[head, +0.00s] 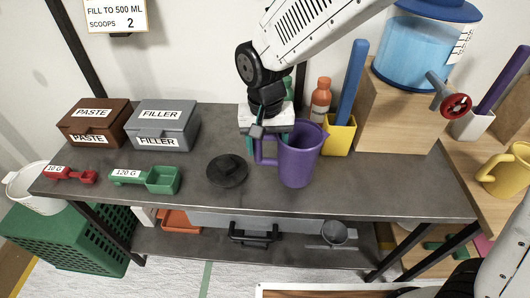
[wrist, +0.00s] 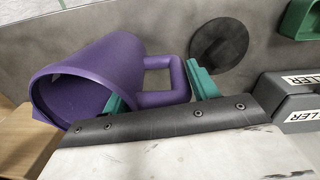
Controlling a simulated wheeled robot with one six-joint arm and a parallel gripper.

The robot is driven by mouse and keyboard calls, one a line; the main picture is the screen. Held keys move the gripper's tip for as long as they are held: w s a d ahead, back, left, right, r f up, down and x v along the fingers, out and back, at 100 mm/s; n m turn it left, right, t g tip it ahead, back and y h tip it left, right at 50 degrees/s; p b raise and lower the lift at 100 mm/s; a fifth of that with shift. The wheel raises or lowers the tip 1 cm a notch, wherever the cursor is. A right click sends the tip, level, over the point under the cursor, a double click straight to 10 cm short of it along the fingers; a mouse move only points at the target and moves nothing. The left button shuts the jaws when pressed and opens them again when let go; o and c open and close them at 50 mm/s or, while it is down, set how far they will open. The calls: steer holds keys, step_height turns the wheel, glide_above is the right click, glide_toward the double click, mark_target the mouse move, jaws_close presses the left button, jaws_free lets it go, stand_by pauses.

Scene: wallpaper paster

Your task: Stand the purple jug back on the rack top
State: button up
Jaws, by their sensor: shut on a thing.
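The purple jug (head: 298,160) is upright at the middle of the rack top (head: 330,200), its handle toward the left in the head view. I cannot tell whether its base touches the surface or is slightly above it. My gripper (head: 264,146) comes down from above and is shut on the jug's handle. In the wrist view the handle of the jug (wrist: 92,72) lies between the two green fingers of my gripper (wrist: 158,88), and the jug's open mouth faces lower left.
A black disc (head: 227,171) lies left of the jug. A green scoop (head: 160,180), a grey filler box (head: 165,125) and a brown paste box (head: 93,122) are further left. A yellow holder (head: 339,137) and an orange bottle (head: 320,100) stand close behind. The top's front right is clear.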

mark_target(266, 161)
steer(key=shift+w+a+f, duration=0.1)
steer(key=shift+w+a, duration=0.1)
steer(key=shift+f, duration=1.7)
steer(key=shift+f, duration=0.15)
steer(key=o, duration=1.6)
